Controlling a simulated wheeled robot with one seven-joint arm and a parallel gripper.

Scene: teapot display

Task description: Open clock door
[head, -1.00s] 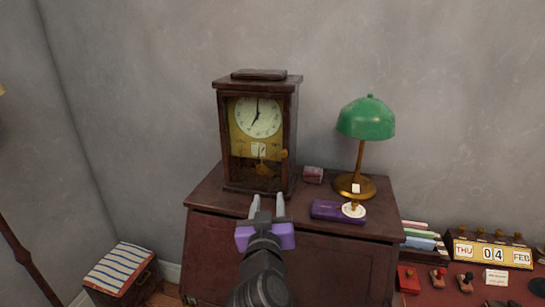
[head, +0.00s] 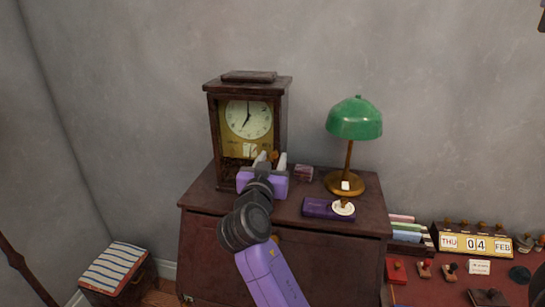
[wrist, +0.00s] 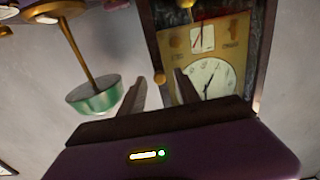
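The clock (head: 284,110) is a dark wooden case with a glazed front door, a white dial (head: 248,118) and a gold panel, standing on the cabinet. Its door looks closed. A small brass knob (wrist: 160,78) on the door's edge shows between the fingertips in the wrist view. My gripper (head: 272,158) is open, in front of the clock's lower right side, with its two fingers apart. I cannot tell whether either finger touches the knob. The wrist view shows the clock upside down, with the dial (wrist: 210,80) beyond the right finger. My gripper hides part of the clock's lower front.
The dark cabinet (head: 300,245) carries a green lamp (head: 355,118), a purple case (head: 322,208) and a small box (head: 304,173) right of the clock. A desk with a calendar (head: 474,243) and stamps is at right. A striped-top box (head: 118,268) stands at left.

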